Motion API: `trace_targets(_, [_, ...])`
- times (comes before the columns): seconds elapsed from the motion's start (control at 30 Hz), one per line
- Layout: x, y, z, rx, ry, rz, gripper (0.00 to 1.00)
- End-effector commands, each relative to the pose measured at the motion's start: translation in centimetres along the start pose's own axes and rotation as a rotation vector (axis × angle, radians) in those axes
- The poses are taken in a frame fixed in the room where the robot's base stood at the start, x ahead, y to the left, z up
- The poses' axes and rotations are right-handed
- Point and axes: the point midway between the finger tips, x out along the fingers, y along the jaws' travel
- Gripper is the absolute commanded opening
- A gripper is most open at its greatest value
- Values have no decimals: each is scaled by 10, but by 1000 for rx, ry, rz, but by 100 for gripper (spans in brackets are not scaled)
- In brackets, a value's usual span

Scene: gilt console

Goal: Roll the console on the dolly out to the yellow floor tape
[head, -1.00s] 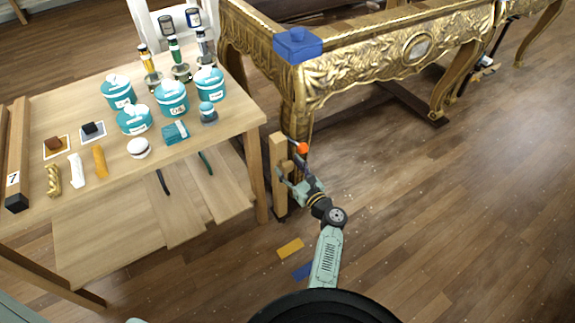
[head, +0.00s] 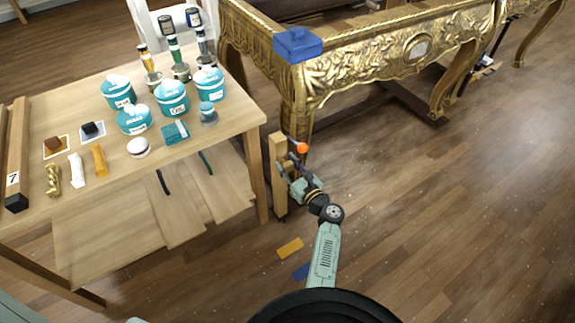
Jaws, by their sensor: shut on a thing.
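The gilt console (head: 375,75) stands at the upper middle with carved gold aprons and curved legs. A blue block (head: 298,44) sits on its near corner. A dark dolly beam (head: 412,102) shows low beneath the console. A wooden upright post (head: 278,160) stands by the near leg, with an orange ball-ended lever (head: 302,148) beside it. My gripper (head: 287,178) is at the post and is shut on it, as far as I can tell; the fingertips are small and partly hidden. A short piece of yellow floor tape (head: 290,248) lies on the floor in front.
The floor (head: 460,220) at right is clear.

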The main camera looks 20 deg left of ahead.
Motion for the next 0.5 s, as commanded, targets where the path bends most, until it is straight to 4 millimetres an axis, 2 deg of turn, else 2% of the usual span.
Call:
trace_targets(0.27, [0,0,0,0,0,0,0])
trace_targets(0.5, [0,0,0,0,0,0,0])
